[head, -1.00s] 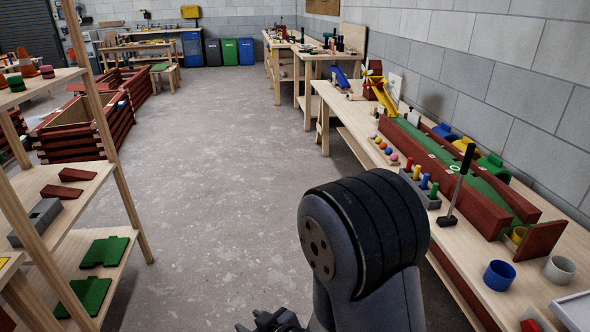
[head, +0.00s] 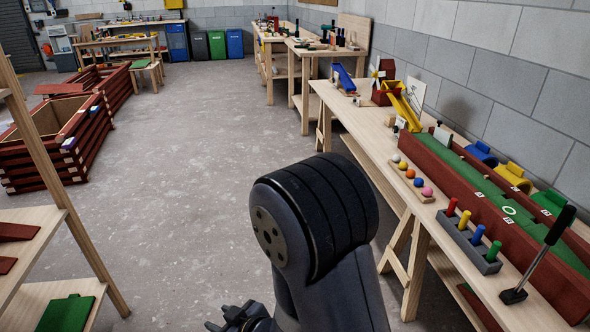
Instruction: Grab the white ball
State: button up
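The white ball (head: 396,157) is small and sits at the far end of a row of coloured balls on a wooden holder (head: 424,198) on the right-hand bench. Yellow, orange, blue and pink balls follow it toward me. My gripper (head: 228,322) shows only partly at the bottom edge, low over the floor, left of the bench and well apart from the ball. My dark arm hides part of it, and its finger opening is not clear.
The long workbench (head: 365,127) runs along the right wall. It carries a peg block (head: 470,243), a putter (head: 540,255) and a green-floored golf lane (head: 465,172). A wooden shelf (head: 28,220) stands at left. The concrete floor (head: 190,150) between is clear.

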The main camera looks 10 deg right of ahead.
aim_at(396, 159)
jog(key=i, duration=1.65)
jog(key=i+j, duration=0.1)
jog(key=i, duration=1.5)
jog(key=i+z, duration=0.1)
jog(key=z, duration=0.3)
jog(key=i+z, duration=0.1)
jog(key=z, duration=0.7)
jog(key=i+j+z, duration=0.1)
jog(key=z, duration=2.8)
jog(key=j, duration=0.05)
